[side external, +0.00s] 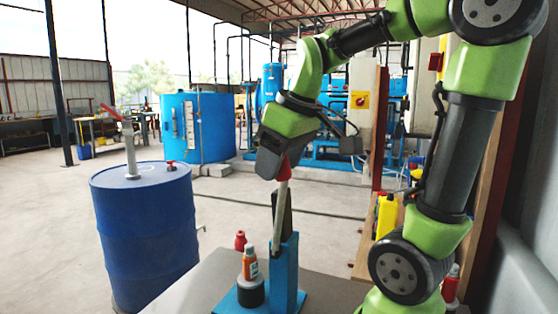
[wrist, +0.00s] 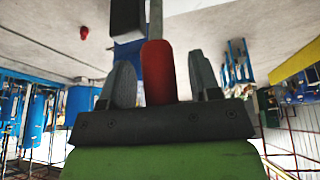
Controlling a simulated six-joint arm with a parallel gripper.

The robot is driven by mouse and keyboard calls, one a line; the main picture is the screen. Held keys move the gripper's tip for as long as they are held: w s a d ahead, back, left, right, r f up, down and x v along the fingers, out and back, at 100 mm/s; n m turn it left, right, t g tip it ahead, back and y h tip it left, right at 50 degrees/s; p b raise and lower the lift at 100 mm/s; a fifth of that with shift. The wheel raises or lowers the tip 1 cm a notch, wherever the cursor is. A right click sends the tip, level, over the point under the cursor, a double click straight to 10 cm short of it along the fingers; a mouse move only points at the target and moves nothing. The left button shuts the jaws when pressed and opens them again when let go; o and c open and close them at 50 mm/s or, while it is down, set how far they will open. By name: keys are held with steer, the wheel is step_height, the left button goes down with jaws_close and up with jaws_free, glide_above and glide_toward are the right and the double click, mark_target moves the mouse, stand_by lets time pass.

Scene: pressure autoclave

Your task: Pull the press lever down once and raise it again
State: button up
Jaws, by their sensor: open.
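The press lever (side external: 280,215) stands nearly upright on the blue press (side external: 285,275), its red grip at the top. In the wrist view the red grip (wrist: 158,70) lies between the two dark fingers of my gripper (wrist: 160,85), with a visible gap on each side. In the side view my gripper (side external: 275,165) is at the top of the lever, around the red grip and hiding part of it. The fingers are open.
The press stands on a grey table (side external: 200,285). A small red object (side external: 240,240) is beside the bottle. A blue drum (side external: 145,235) with a hand pump stands left of the table. A yellow container (side external: 387,215) is behind my arm at right.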

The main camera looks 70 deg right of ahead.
jaws_close()
steer(key=shift+w, duration=0.15)
steer(key=shift+w+g, duration=0.4)
steer(key=shift+w, duration=0.15)
steer(key=w+f+g, duration=0.3)
steer(key=w+g, duration=0.4)
steer(key=w, duration=0.3)
steer(key=shift+w+f, duration=0.2)
steer(key=shift+f, duration=0.15)
